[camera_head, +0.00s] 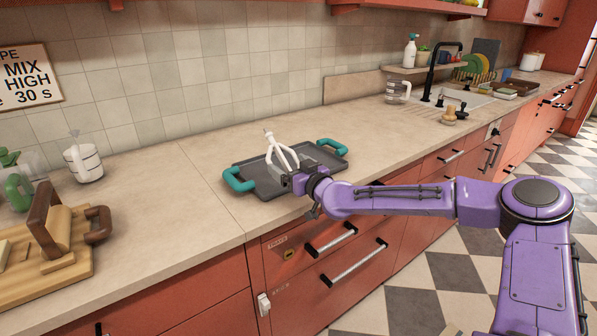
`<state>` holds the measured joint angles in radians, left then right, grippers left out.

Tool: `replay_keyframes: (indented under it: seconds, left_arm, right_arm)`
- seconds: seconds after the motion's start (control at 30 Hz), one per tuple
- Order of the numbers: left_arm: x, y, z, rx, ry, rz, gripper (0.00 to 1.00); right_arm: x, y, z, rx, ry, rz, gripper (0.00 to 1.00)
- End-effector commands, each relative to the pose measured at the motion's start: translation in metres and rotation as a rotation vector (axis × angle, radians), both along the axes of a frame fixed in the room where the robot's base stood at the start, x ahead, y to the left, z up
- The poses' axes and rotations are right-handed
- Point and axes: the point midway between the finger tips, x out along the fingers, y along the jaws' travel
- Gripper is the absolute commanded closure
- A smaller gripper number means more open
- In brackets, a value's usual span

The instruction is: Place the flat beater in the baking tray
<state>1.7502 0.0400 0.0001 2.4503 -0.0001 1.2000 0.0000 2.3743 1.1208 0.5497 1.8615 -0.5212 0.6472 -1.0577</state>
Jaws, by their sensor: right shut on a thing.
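A dark grey baking tray (261,181) with teal handles lies flat on the counter, near its front edge. My left gripper is out of view.
A wooden board (50,265) with wooden pieces is at the left front of the counter. The counter right of the tray is clear up to the glass jug (398,91) and the black tap (441,75).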

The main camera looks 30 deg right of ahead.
Motion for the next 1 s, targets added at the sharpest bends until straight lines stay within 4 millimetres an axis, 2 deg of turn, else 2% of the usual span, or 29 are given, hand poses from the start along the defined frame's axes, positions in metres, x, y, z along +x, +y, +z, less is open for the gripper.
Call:
replay_keyframes:
  seconds: [0.33,0.73,0.77,0.8,1.0]
  left_arm:
    - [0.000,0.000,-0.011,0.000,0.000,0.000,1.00]
    - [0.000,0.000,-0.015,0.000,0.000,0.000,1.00]
    - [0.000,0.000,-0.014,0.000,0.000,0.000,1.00]
    - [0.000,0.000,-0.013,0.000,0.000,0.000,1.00]
    - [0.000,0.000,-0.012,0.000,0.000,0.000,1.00]
  right_arm:
    - [0.020,-0.039,-0.032,-0.001,0.002,-0.001,0.36]
    - [0.021,-0.041,-0.037,-0.002,-0.001,0.002,0.36]
    - [0.021,-0.041,-0.037,-0.002,0.000,0.002,0.04]
    - [0.021,-0.041,-0.036,-0.002,0.000,0.002,0.00]
    - [0.021,-0.041,-0.035,-0.001,0.000,0.002,0.00]
